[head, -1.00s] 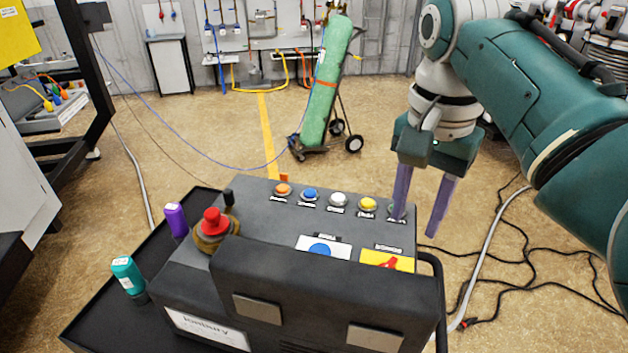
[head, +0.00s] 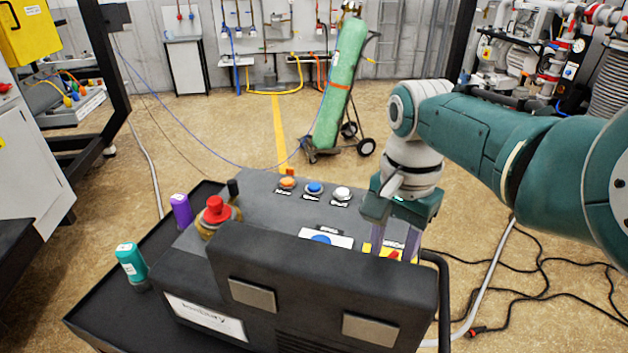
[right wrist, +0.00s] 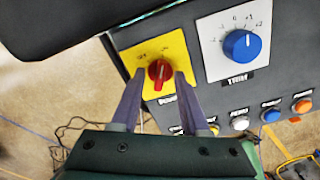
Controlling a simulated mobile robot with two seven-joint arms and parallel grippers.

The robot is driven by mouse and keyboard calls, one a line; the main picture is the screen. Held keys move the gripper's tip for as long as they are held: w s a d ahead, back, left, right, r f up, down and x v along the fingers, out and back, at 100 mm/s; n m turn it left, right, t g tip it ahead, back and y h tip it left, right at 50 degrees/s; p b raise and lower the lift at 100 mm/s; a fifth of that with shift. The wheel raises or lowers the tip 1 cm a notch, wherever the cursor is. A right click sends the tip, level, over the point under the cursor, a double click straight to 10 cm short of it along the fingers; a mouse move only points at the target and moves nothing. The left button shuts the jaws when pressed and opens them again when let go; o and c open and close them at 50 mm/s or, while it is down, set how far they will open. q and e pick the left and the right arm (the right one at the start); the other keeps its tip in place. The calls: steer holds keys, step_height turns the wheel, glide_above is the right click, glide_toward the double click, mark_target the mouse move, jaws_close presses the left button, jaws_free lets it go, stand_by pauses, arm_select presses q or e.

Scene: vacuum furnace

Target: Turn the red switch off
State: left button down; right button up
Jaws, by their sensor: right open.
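The red switch (right wrist: 159,72) is a small rotary knob on a yellow plate (right wrist: 176,50) of the dark control box. In the head view the switch (head: 394,255) is partly hidden behind the box's raised back and my gripper. My right gripper (right wrist: 160,80) is open, with one purple finger on each side of the switch. In the head view the right gripper (head: 394,243) reaches down over the panel at the yellow plate. I cannot tell whether the fingers touch the knob. My left gripper is not in view.
A blue dial (right wrist: 241,46) on a white plate is beside the switch. Orange (head: 287,183), blue (head: 314,188) and white (head: 342,194) buttons line the panel's far side. A red mushroom button (head: 217,210) stands at the left. A green cylinder (head: 341,85) stands behind.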

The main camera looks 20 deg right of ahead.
steer(key=shift+c, duration=0.3)
jaws_close()
stand_by(0.3)
